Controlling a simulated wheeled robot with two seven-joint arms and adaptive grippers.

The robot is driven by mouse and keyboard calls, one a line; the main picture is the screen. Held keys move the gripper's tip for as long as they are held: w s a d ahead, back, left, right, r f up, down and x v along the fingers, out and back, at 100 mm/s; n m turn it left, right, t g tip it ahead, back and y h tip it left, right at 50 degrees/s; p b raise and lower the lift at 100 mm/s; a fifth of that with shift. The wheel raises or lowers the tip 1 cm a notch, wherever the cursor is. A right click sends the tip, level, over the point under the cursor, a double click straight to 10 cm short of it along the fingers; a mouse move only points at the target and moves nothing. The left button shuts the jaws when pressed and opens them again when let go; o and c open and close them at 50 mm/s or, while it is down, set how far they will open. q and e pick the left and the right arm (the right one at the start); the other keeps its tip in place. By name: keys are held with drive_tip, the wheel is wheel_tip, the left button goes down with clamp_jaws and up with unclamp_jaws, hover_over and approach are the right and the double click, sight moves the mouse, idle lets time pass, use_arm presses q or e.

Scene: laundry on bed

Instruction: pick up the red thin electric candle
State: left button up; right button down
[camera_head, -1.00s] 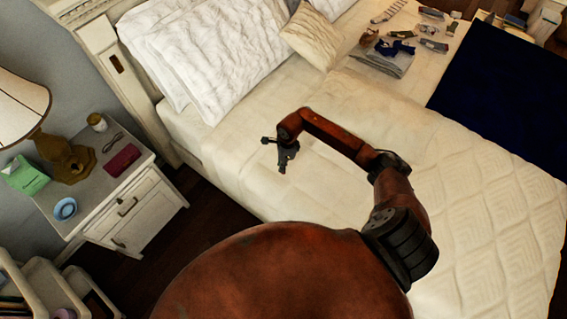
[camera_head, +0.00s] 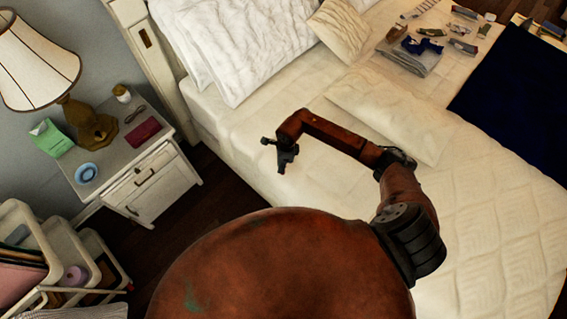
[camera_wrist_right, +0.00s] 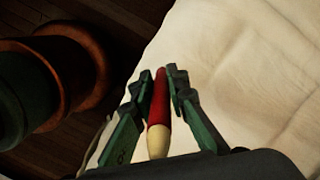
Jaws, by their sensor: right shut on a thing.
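The red thin electric candle (camera_wrist_right: 159,105) shows in the right wrist view as a slim red stick with a cream end toward the camera. My right gripper (camera_wrist_right: 159,78) is shut on it, with a green-grey finger on each side. In the head view my right gripper (camera_head: 284,166) hangs over the near left part of the bed, and the candle in it is too small to make out. My left gripper is in neither view.
The white bed (camera_head: 470,210) carries pillows (camera_head: 235,45) and several folded clothes (camera_head: 415,58). A nightstand (camera_head: 150,188) with a lamp (camera_head: 92,125) stands left. A white cart (camera_head: 60,240) is at lower left. Dark floor lies between bed and nightstand.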

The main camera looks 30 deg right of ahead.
drive_tip(key=c, duration=1.8)
unclamp_jaws()
drive_tip(key=r, duration=0.4)
drive_tip(key=d+r, duration=0.1)
drive_tip(key=r, duration=0.7)
drive_tip(key=shift+s+d, duration=0.2)
drive_tip(key=shift+s, duration=0.1)
